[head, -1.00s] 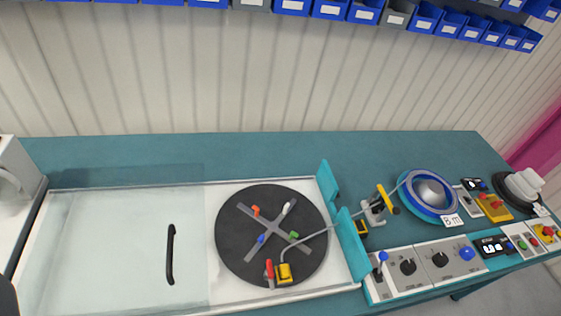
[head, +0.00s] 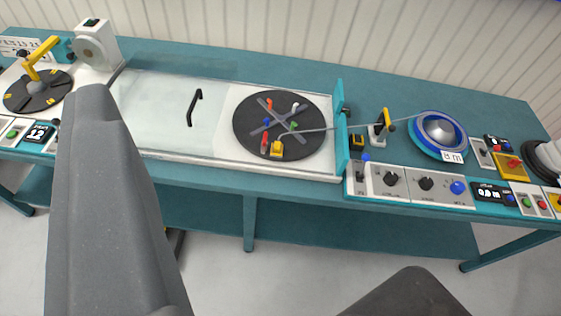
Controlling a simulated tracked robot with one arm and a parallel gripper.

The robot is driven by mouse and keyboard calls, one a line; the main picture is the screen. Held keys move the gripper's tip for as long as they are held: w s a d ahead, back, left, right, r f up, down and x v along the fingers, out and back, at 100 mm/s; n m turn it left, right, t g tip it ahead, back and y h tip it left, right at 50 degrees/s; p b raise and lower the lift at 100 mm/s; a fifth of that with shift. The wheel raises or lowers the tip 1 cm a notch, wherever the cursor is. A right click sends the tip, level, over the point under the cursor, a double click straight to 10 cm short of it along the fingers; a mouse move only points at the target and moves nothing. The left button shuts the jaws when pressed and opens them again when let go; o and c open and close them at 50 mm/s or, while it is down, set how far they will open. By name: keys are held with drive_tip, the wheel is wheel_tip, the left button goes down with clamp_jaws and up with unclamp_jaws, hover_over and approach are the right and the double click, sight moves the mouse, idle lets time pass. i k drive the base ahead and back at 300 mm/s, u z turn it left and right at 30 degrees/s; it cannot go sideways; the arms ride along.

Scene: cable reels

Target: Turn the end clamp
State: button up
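The end clamp looks to be the small yellow block (head: 277,149) with a short red lever (head: 264,143) beside it. It sits near the front edge of the black reel disc (head: 246,130), and a thin grey cable (head: 315,130) runs from it to the right. My gripper (head: 255,185) shows as two large grey fingers, one at left and one at bottom right. They are wide apart with nothing between them, in front of the bench and away from the clamp.
A teal guard (head: 341,130) stands right of the disc. A clear cover with a black handle (head: 193,107) lies to its left. A control panel (head: 408,185) lines the front right edge. A blue-rimmed reel (head: 439,132) is farther right, and a yellow-armed turntable (head: 37,90) at far left.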

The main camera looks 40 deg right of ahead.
sight(264, 143)
drive_tip(key=z, duration=0.85)
drive_tip(key=i, duration=0.4)
drive_tip(key=u, duration=0.25)
drive_tip(key=k, duration=0.4)
drive_tip(key=u, duration=0.65)
drive_tip(key=i, duration=1.45)
drive_tip(key=z, duration=0.65)
